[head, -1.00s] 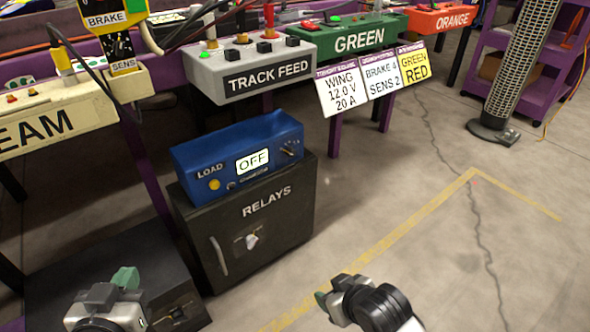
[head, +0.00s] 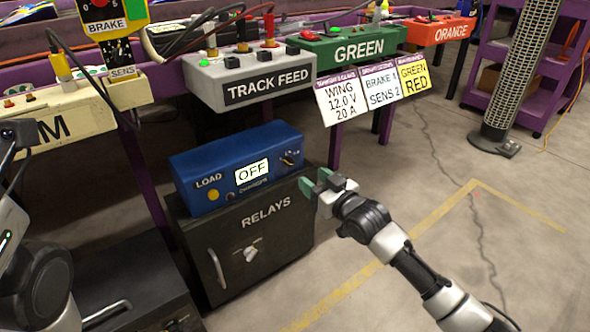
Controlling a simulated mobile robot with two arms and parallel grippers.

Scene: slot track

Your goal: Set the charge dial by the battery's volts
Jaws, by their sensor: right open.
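No dial labelled charge and no battery can be made out. The blue LOAD box (head: 225,165) stands on the black RELAYS cabinet (head: 285,235). Its display (head: 252,170) reads OFF, with a yellow button (head: 213,195) at left and a small knob (head: 289,160) at right. My right gripper (head: 318,184), with green fingertips, is open and empty in front of the boxes' right side. My left arm (head: 40,285) shows at the left edge; its fingertips are out of view.
The grey TRACK FEED box (head: 265,92), green GREEN box (head: 345,48) and red ORANGE box (head: 440,30) line the purple bench. A card (head: 340,100) reads WING 12.0 V 20 A. A tall mesh column (head: 515,75) stands at right.

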